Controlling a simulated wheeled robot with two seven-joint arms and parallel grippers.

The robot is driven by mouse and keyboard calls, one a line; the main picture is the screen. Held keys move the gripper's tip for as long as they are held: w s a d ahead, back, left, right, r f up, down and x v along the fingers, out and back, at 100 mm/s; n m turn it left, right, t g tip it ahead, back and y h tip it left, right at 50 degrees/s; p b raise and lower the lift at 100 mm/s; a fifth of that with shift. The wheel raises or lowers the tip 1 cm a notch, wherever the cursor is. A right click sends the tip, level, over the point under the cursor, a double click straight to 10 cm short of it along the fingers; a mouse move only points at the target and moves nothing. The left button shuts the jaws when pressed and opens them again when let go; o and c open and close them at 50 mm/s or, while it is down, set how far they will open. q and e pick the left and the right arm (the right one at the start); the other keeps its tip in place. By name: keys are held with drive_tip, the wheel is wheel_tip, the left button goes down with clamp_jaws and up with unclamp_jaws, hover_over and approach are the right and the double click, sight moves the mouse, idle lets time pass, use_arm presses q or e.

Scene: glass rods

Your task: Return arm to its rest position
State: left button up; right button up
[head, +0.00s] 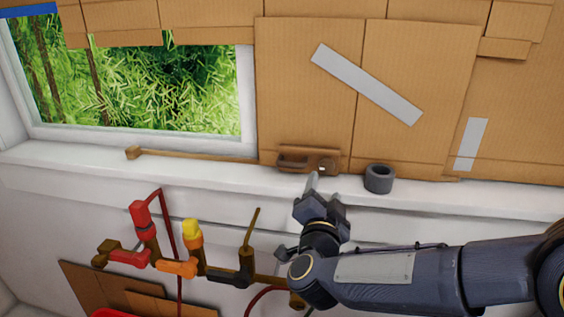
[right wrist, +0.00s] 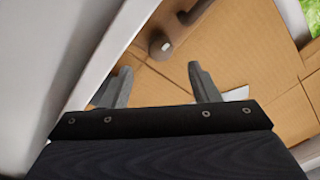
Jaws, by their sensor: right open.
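My right arm (head: 400,279) comes in from the right in the head view and reaches toward the window sill. Its gripper (head: 318,184) points up at the sill's front edge, just below a brown window handle (head: 308,163). In the right wrist view the two fingers of the right gripper (right wrist: 162,86) stand wide apart with nothing between them. The handle (right wrist: 166,42) shows beyond them, apart from the fingers. My left gripper is in neither view.
A dark roll of tape (head: 379,179) stands on the white sill (head: 480,196) right of the gripper. Cardboard (head: 305,75) covers the window's right part. Pipes with a red valve (head: 139,219) and a yellow-topped valve (head: 192,233) run below the sill, close left of my arm.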

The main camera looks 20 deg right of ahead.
drive_tip(key=s+a+f+n+g+y, duration=0.1)
drive_tip(key=s+f+n+g+y, duration=0.4)
drive_tip(key=s, duration=0.7)
drive_tip(key=s+a+f+n+g+y, duration=0.1)
drive_tip(key=s+f+n+g+y, duration=0.5)
drive_tip(key=s, duration=0.7)
wheel_tip(320, 180, down, 3)
drive_tip(key=shift+s+a+r+n+y+p, duration=0.2)
drive_tip(key=shift+a+n+y+p, duration=0.25)
drive_tip(key=shift+n, duration=0.35)
